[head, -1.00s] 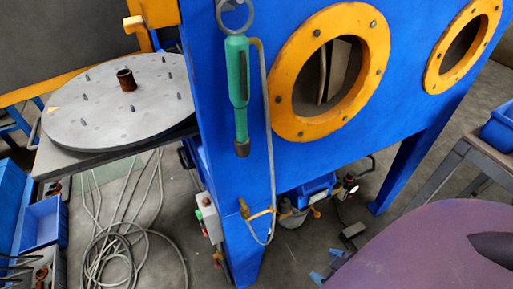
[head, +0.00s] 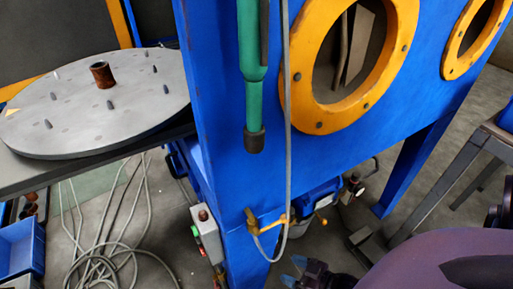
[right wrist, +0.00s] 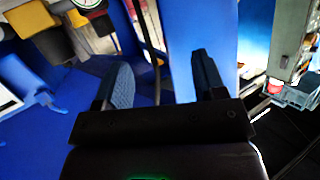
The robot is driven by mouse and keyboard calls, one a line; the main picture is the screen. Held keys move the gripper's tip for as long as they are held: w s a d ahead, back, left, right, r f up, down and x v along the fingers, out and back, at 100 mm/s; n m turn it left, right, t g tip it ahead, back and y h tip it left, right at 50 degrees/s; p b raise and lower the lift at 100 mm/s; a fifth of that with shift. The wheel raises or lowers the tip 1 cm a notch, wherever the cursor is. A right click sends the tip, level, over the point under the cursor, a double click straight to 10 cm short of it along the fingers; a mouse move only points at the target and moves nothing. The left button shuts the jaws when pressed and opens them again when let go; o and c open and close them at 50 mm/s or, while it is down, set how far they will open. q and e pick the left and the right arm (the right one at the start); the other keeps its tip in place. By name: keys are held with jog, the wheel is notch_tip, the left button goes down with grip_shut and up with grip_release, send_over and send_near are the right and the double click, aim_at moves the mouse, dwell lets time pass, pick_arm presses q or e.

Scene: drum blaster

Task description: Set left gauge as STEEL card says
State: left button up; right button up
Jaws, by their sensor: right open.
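A white-faced gauge (right wrist: 86,3) is cut off at the top edge of the right wrist view. I cannot tell which gauge is the left one, and no STEEL card can be made out. My left gripper is not in view.
The blue cabinet (head: 225,110) with orange-ringed ports fills the middle. A grey hose (head: 287,130) hangs down its front to a brass valve (head: 266,222). A grey switch box (head: 207,234) is on its leg. A round turntable (head: 95,105) stands left; cables lie on the floor.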

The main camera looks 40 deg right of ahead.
jog(key=w+d+f+t+b, duration=0.3)
jog(key=w+d+f+t, duration=0.1)
jog(key=w+d, duration=0.55)
jog(key=shift+n, duration=0.3)
jog(key=x, duration=0.3)
jog(key=b+x, duration=0.1)
jog(key=x, duration=0.2)
jog(key=a+x, duration=0.1)
jog(key=x, duration=0.2)
jog(key=shift+s+f+b, duration=0.1)
jog(key=shift+f+b, duration=0.2)
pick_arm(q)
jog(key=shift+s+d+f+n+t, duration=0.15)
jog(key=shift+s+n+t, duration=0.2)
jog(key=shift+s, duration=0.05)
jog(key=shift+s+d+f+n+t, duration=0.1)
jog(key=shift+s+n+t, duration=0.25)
pick_arm(e)
jog(key=shift+w+a, duration=0.2)
jog(key=shift+w, duration=0.5)
jog(key=shift+r, duration=0.1)
jog(key=c, duration=0.9)
